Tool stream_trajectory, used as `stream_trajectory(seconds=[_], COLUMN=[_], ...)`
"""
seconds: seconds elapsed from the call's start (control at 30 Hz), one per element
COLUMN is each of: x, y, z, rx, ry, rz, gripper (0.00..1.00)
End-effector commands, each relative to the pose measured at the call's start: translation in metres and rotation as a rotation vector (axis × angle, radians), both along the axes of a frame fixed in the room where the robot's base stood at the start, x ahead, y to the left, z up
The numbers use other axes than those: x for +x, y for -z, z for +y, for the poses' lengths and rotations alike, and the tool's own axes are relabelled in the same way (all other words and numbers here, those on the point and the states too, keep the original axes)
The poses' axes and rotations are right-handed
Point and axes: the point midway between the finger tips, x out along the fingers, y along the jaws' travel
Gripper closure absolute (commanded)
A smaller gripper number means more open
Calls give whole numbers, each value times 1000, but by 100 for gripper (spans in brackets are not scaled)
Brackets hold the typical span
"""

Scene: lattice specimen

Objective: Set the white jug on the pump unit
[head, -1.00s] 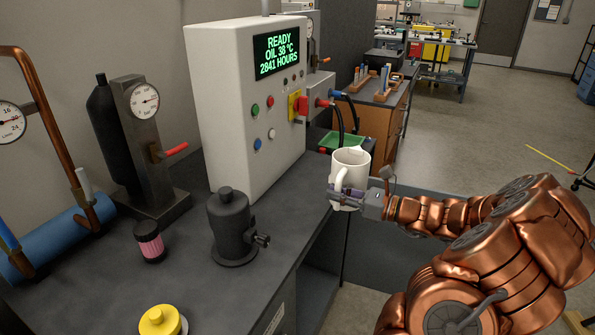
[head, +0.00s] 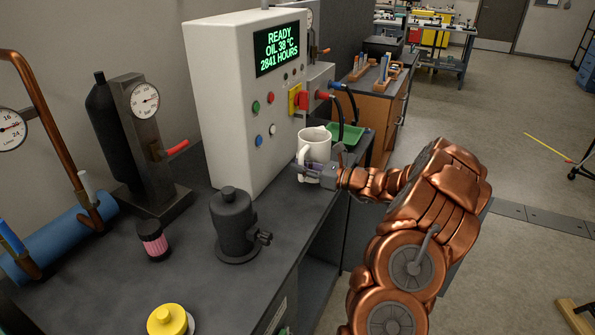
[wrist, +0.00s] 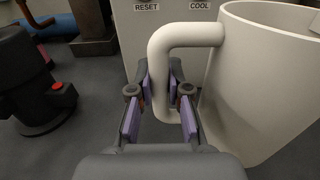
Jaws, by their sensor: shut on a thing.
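The white jug (head: 316,144) is upright over the right edge of the dark bench top, in front of the white cabinet (head: 228,110). This cabinet has a green-lettered display and looks to be the pump unit. My gripper (head: 302,169) is shut on the jug's handle. In the wrist view my gripper (wrist: 158,92) has its purple pads around the lower part of the handle, with the jug body (wrist: 265,85) to the right. The cabinet's labelled panel (wrist: 133,38) is behind. I cannot tell whether the jug's base touches the bench.
A green tray (head: 346,135) is just behind the jug. A black canister (head: 234,225), a pink-banded cylinder (head: 152,240) and a yellow-capped item (head: 167,320) stand on the bench (head: 100,285). Bench top between canister and jug is clear. Cables hang from the cabinet's right side.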

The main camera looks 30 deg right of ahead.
Motion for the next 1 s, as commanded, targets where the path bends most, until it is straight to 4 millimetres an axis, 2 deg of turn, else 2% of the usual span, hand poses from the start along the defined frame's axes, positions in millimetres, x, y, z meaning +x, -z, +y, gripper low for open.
stream_trajectory(seconds=[0.37,0.7,1.0], x=[21,20,20], y=[2,34,36], z=[1,0,0], rx=[0,1,-1], ry=[0,2,2], rz=[-1,-1,-3], gripper=[100,100,100])
